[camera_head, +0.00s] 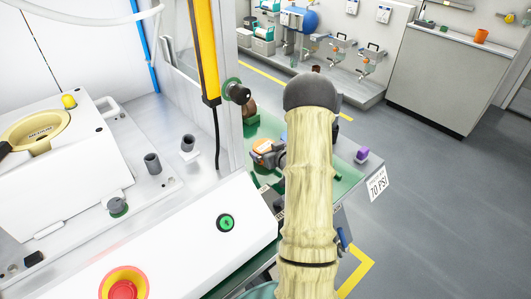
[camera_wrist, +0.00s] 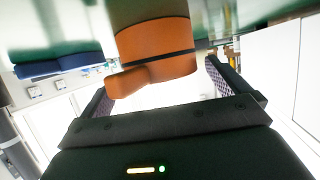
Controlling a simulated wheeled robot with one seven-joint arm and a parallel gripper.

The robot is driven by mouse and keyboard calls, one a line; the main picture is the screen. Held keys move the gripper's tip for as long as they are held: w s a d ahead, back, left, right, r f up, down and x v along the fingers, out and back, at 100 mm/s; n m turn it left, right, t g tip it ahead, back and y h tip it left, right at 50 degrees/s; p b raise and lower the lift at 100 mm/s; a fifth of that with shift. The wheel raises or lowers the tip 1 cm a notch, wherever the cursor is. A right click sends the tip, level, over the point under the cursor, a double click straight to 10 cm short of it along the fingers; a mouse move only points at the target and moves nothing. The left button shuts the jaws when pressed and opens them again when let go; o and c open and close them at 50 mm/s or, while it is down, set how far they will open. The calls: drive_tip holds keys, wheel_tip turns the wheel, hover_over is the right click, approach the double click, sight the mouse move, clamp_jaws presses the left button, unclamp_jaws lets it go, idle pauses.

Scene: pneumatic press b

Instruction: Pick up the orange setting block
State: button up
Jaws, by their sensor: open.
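The orange setting block (camera_wrist: 158,50) looms large in the wrist view, a rounded body with a dark band and a smaller orange piece jutting at its lower left. In the head view an orange top (camera_head: 263,145) shows on the green work surface, just left of my arm. My gripper (camera_wrist: 157,78) is open, with one dark finger on each side of the block in the wrist view. I cannot tell whether either finger touches it. In the head view my pale arm hides most of the gripper.
A purple block (camera_head: 362,155) sits near the right edge of the green surface (camera_head: 345,176), above a 70 PSI sign (camera_head: 378,183). A yellow-and-black upright (camera_head: 207,50) and a dark knob (camera_head: 238,92) stand to the left. A white panel with a red button (camera_head: 123,289) is in front.

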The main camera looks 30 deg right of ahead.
sight(267, 149)
drive_tip(key=shift+w+f, duration=0.2)
drive_tip(key=shift+w, duration=0.3)
drive_tip(key=shift+r, duration=0.1)
drive_tip(key=c, duration=1.4)
wheel_tip(267, 149, up, 10)
drive_tip(key=p, duration=0.1)
drive_tip(key=shift+p, duration=0.3)
